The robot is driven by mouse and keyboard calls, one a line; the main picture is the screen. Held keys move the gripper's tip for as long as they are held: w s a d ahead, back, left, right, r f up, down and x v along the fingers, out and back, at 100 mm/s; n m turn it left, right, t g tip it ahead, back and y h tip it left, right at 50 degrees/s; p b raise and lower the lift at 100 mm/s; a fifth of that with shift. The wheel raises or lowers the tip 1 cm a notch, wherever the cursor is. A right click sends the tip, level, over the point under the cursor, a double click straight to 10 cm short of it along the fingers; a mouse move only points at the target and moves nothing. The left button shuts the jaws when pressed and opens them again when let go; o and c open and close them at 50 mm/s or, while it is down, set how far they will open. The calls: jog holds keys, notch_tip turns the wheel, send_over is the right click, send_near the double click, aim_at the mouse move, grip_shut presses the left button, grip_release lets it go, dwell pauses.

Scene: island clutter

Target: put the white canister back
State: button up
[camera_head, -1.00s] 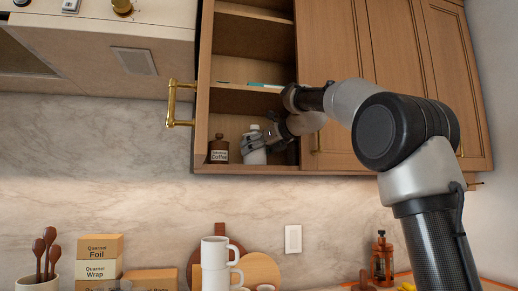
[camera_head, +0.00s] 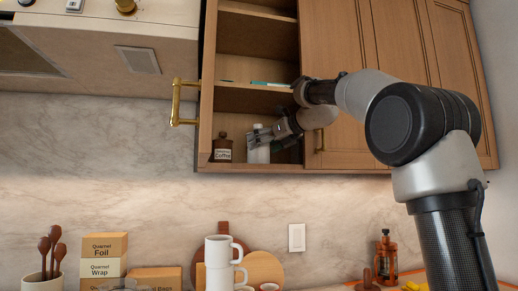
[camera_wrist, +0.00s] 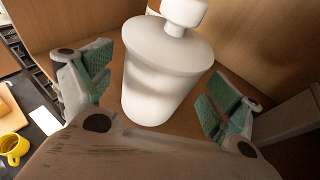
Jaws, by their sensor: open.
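The white canister (camera_head: 258,154) stands upright on the bottom shelf of the open cabinet (camera_head: 249,99), to the right of a brown coffee jar. My gripper (camera_head: 262,137) reaches in from the right. In the wrist view the white canister (camera_wrist: 165,75) stands between the spread green-padded fingers of my gripper (camera_wrist: 155,95), with a visible gap on each side. The gripper is open and not clamped on it. Part of the canister is hidden behind the gripper in the head view.
The coffee jar (camera_head: 222,148) stands close on the left. The open door with its brass handle (camera_head: 176,102) is at the left. The middle shelf (camera_head: 235,93) is above. Stacked white mugs (camera_head: 218,262) stand on the counter below.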

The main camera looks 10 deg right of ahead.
jog(key=v, duration=0.5)
dwell(0.4)
